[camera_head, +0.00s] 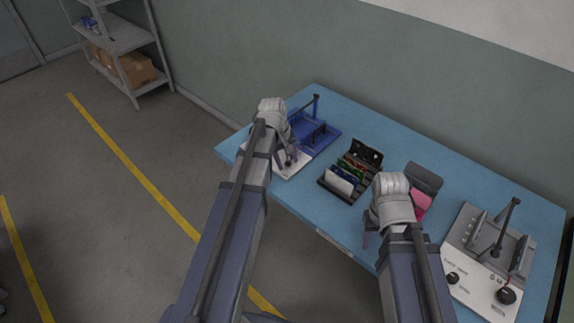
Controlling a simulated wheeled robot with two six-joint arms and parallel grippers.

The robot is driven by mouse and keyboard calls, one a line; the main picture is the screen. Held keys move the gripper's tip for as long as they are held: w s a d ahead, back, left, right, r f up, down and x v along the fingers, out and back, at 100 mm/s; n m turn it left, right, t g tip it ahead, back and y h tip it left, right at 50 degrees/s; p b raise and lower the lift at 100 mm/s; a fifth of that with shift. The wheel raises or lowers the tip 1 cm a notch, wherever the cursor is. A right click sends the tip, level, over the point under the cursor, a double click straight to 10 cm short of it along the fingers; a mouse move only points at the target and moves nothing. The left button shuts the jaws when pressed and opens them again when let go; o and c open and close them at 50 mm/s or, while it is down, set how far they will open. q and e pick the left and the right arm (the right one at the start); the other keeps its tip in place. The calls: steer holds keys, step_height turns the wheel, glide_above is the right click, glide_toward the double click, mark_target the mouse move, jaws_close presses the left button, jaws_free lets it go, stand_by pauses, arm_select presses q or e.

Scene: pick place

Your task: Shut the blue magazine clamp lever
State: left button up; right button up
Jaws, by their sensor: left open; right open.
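The blue magazine clamp (324,138) stands near the table's back left corner, on a base with a white front panel (296,166). Its dark lever (315,104) stands raised, slightly tilted, with a thick knob at the top. My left gripper (290,158) is open over the clamp's front left part, short of the lever in the picture. My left arm hides part of the clamp. My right gripper (367,236) is open and empty at the table's front edge, left of a pink item (421,201).
A black rack (336,187) with several coloured cards stands mid-table. A dark grey item (425,179) lies behind the pink one. A grey clamp fixture (462,232) with a raised black lever (507,222) and knobs stands at the right. Bare blue table (375,125) shows along the back.

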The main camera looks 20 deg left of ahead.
arm_select(q)
steer(key=shift+c, duration=0.2)
jaws_close()
stand_by(0.3)
